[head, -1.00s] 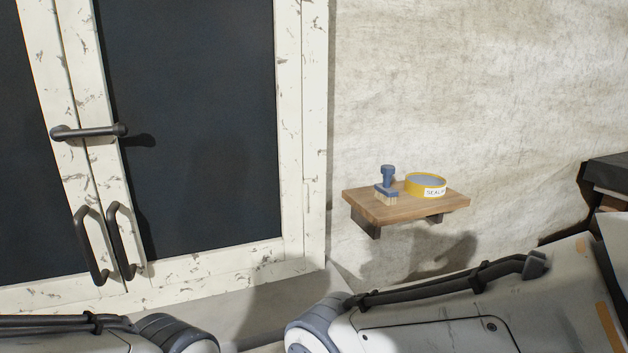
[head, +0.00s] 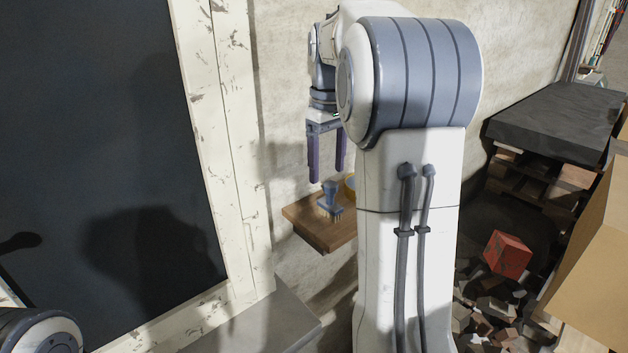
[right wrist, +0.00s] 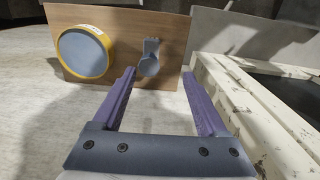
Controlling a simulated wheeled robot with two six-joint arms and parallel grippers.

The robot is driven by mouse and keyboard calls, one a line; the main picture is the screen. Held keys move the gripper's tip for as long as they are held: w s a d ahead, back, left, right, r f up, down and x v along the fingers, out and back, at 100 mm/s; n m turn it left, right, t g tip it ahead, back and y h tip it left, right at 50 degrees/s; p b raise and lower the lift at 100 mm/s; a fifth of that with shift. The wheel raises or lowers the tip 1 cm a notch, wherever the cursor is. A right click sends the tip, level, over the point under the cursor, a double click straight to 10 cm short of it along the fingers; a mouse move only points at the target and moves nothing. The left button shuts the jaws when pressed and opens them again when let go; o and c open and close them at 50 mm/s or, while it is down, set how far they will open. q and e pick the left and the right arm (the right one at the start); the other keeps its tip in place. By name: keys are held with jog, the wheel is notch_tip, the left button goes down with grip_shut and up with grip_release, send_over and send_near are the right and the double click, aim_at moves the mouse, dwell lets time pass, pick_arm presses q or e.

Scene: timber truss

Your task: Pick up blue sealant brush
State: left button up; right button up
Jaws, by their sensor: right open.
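The blue sealant brush (head: 330,199) stands upright on a small wooden wall shelf (head: 312,233), bristles down. In the right wrist view the brush (right wrist: 149,60) is seen from above, just beyond and between the fingertips. My right gripper (head: 326,179) is open and empty, pointing down above the brush, with its purple fingers (right wrist: 160,75) apart. They do not appear to touch the brush. A yellow sealant tin (right wrist: 87,52) stands beside the brush on the shelf (right wrist: 178,30); in the head view the tin (head: 350,185) is mostly hidden by my right arm. My left gripper is not in view.
A white-framed door with a dark panel (head: 110,130) is left of the shelf. The pale wall (head: 275,60) is behind it. To the right are stacked pallets (head: 530,175), a red block (head: 507,254), rubble (head: 490,320) and a cardboard box (head: 595,260).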

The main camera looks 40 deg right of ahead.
aim_at(330, 196)
jog(key=shift+w+d+f, duration=0.15)
jog(key=shift+d+f, duration=0.05)
jog(key=shift+d, duration=0.25)
jog(key=shift+w+d+f, duration=0.15)
jog(key=shift+d+f, duration=0.05)
jog(key=shift+d, duration=0.2)
notch_tip(330, 196, down, 3)
jog(key=shift+a+f, duration=0.15)
jog(key=shift+f, duration=0.05)
notch_tip(330, 196, down, 5)
jog(key=shift+r+p, duration=0.1)
jog(key=shift+p, duration=1.05)
jog(key=shift+f, duration=0.4)
grip_shut()
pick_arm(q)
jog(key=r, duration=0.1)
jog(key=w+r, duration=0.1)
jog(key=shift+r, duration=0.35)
